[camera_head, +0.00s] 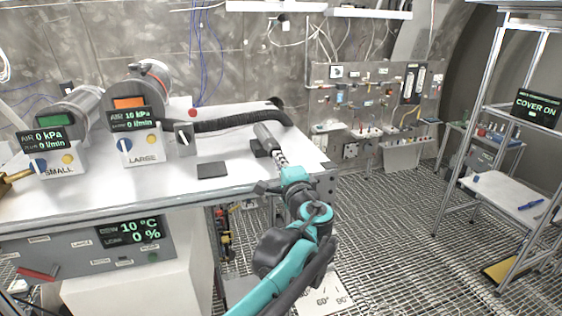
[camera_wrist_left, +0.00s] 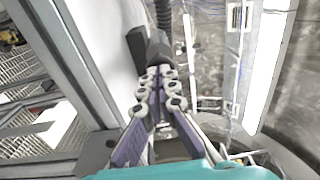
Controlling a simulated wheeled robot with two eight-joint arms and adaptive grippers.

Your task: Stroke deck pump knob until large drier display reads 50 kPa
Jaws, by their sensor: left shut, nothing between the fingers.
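The large drier (camera_head: 138,85) stands on the white deck; its display (camera_head: 130,118) appears to read about 16 kPa and 0 l/min, though the digits are small. The deck pump (camera_head: 267,138) is a grey cylinder lying near the deck's right end, with a black ribbed hose behind it. My left gripper (camera_head: 281,158) is shut and empty, its fingertips at the pump's near end. In the left wrist view the fingertips (camera_wrist_left: 164,72) point at the dark pump body (camera_wrist_left: 158,48). The knob is not clearly distinguishable; I cannot tell whether the fingers touch it. My right gripper is not in view.
The small drier (camera_head: 65,115) reads 0 kPa at the left. A selector switch box (camera_head: 184,138) and a dark pad (camera_head: 212,170) lie on the deck. A metal rack (camera_head: 490,130) stands right, beyond open grating floor.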

